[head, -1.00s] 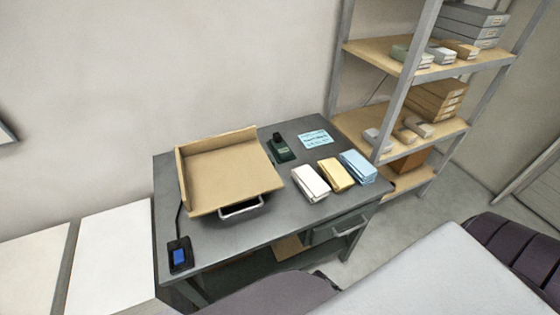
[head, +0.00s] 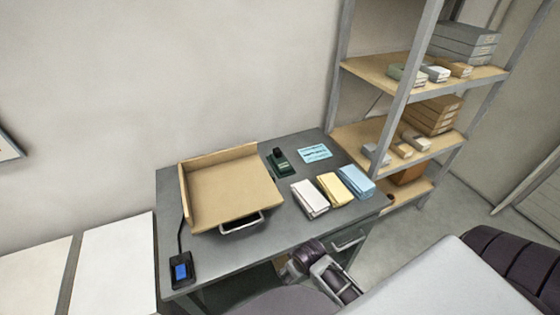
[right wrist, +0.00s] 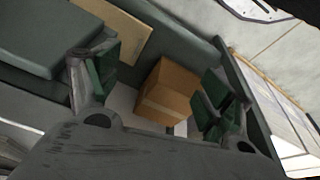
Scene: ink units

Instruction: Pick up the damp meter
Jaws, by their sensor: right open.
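A small dark handheld device with a blue screen (head: 181,269) lies at the table's front left corner in the head view, with a black cable running back from it. It may be the damp meter; I cannot tell for sure. My right arm shows at the table's front edge, below the drawer side. In the right wrist view my right gripper (right wrist: 160,86) is open, with its green-padded fingers apart and nothing held. A brown cardboard box (right wrist: 166,92) shows beyond the fingers, apart from them. My left gripper is not in view.
The grey table (head: 235,250) bears a tan tray (head: 235,190), a dark green stamp-like item (head: 281,163), a blue card (head: 314,153) and white (head: 310,198), yellow (head: 334,189) and blue (head: 357,182) stacks. A shelf unit (head: 405,100) stands at right.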

